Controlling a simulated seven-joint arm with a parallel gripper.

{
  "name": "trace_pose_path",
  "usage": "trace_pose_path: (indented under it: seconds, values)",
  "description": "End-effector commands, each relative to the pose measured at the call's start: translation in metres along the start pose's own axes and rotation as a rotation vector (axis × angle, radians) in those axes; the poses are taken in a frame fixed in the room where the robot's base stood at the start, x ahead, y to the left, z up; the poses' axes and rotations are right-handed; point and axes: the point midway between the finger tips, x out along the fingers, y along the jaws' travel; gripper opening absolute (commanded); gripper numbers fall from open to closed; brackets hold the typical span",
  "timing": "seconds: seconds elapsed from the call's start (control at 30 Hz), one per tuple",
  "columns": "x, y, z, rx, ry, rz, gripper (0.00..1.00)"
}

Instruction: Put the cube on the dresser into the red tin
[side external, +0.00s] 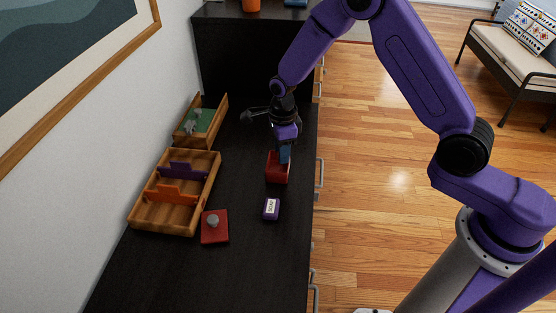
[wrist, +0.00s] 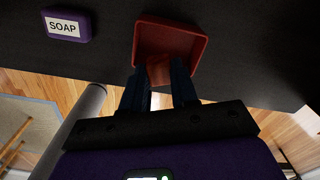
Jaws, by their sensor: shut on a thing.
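The red tin (side external: 277,174) stands open on the dark dresser top (side external: 245,180); its inside also shows in the wrist view (wrist: 187,45). My gripper (side external: 285,158) points down over the tin, its fingertips at the tin's opening. The fingers hide the cube in the side view. I cannot tell whether the cube touches the tin's floor.
A purple soap box (side external: 271,208) lies near the tin. A red square piece with a grey knob (side external: 214,227) lies farther left. A divided wooden tray (side external: 146,215) and a wooden box with green inside (side external: 203,120) line the wall. The dresser's right edge is close to the tin.

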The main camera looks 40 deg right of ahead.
Motion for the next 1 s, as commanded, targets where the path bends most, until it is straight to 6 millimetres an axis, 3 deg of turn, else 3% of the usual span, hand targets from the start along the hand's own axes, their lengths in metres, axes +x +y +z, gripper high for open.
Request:
trace_pose_path:
  seconds: [0.27, 0.5, 0.97, 1.0]
  values:
    - [0.015, -0.01, 0.007, 0.0, 0.0, 0.0, 0.0]
    - [0.044, -0.011, 0.008, 0.001, 0.002, 0.002, 0.0]
    - [0.051, -0.011, 0.008, 0.0, 0.0, 0.0, 0.0]
    - [0.05, -0.012, 0.009, 0.0, 0.0, 0.0, 0.41]
